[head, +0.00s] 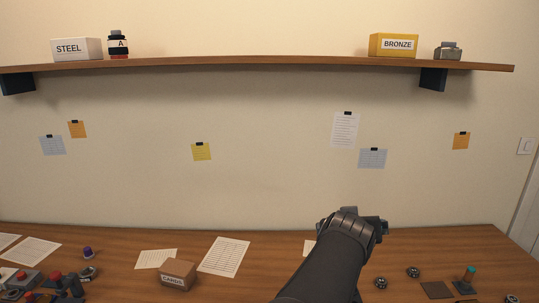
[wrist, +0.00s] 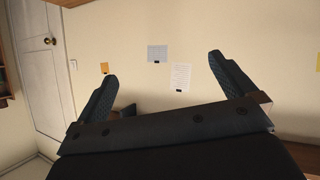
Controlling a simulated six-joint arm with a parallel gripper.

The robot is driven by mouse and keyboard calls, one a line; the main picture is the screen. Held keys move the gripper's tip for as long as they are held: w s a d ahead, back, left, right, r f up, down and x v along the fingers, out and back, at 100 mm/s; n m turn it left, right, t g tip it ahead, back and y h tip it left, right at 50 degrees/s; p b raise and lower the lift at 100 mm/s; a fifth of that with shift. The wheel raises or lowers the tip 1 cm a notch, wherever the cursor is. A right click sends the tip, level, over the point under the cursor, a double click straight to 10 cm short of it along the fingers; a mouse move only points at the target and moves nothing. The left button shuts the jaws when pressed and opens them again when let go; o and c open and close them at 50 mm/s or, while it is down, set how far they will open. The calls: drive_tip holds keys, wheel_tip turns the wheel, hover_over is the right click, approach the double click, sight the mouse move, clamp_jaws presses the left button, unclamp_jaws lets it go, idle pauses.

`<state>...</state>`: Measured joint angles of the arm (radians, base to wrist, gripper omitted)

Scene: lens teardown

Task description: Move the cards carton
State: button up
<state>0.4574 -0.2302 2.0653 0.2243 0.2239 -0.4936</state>
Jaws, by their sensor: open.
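The cards carton (head: 178,274) is a small brown box with a CARDS label. It sits on the wooden table toward the front left of centre in the head view, beside loose paper sheets. My gripper (head: 352,222) is raised over the table to the right of the carton and well apart from it. In the wrist view my gripper (wrist: 165,88) has its two fingers spread wide with nothing between them, facing the wall. The carton is not in the wrist view.
Paper sheets (head: 224,256) lie right of the carton. A purple-capped item (head: 88,253) and red-topped devices (head: 22,278) stand at the left. Small round parts (head: 381,283) and a teal-topped piece (head: 468,275) are at the right. A shelf (head: 260,62) with boxes hangs above.

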drive_tip(key=shift+s+a+r+n, duration=0.15)
drive_tip(key=shift+s+a+n, duration=0.15)
drive_tip(key=shift+n, duration=0.4)
